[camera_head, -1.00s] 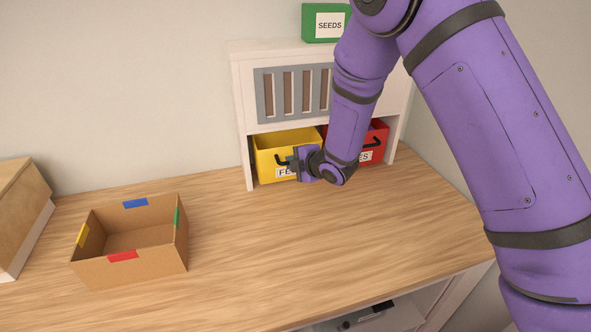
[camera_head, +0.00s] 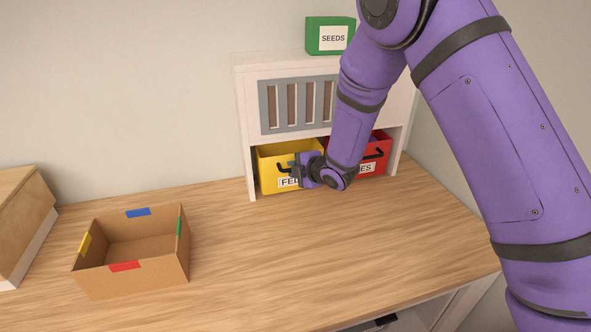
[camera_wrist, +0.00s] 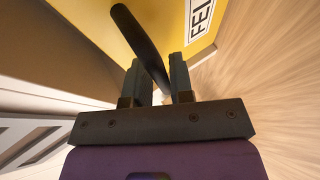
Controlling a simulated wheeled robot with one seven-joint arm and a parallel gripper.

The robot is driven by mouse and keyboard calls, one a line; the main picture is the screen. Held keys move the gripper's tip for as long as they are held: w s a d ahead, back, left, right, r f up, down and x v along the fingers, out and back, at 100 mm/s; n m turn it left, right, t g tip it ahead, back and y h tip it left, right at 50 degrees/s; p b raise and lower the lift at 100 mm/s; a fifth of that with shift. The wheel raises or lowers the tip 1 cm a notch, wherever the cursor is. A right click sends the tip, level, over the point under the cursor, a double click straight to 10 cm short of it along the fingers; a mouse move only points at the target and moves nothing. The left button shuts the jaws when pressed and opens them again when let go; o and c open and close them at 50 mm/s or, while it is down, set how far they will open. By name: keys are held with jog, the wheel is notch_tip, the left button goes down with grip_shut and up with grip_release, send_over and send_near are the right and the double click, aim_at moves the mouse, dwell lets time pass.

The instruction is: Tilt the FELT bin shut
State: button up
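The yellow FELT bin (camera_head: 272,170) sits in the left bay of the white cabinet, its open top showing and its front leaning out. Its label (camera_head: 289,182) is partly hidden by my gripper. My gripper (camera_head: 295,171) is at the bin's front. In the wrist view, the bin's yellow face (camera_wrist: 170,22) and black handle (camera_wrist: 135,32) show close up. The handle passes between the two fingers of my gripper (camera_wrist: 157,62), which are close together on either side of it and look shut on it.
A red bin (camera_head: 377,152) stands in the right bay, partly behind my arm. The white cabinet (camera_head: 243,95) has a grey slatted panel, with a green SEEDS box (camera_head: 318,47) on top. A cardboard box (camera_head: 150,277) stands at left on the wooden desk (camera_head: 330,245). The desk middle is clear.

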jog(key=shift+s+d, duration=0.1)
jog(key=v, duration=1)
jog(key=shift+s+d, duration=0.2)
jog(key=shift+r, duration=0.1)
jog(key=s+d+r+m+h, duration=0.3)
jog(key=s+d+r+m, duration=0.1)
jog(key=d+r+m, duration=0.4)
jog(key=s+d+r+m+h, duration=0.4)
jog(key=d+r+m, duration=0.1)
jog(key=d+r, duration=0.5)
jog(key=s+d+r+m+g, duration=0.1)
jog(key=s+d+r+m, duration=0.1)
jog(key=s, duration=0.6)
jog(key=s+d+r+m+g+h, duration=0.1)
jog(key=s+d+r+m+g, duration=0.1)
jog(key=s+m, duration=0.3)
jog(key=s+d+r+m+g, duration=0.1)
jog(key=s+m, duration=0.3)
jog(key=s, duration=0.7)
jog(key=shift+s+d+r, duration=0.3)
jog(key=shift+d+r, duration=0.35)
jog(key=shift+d, duration=0.05)
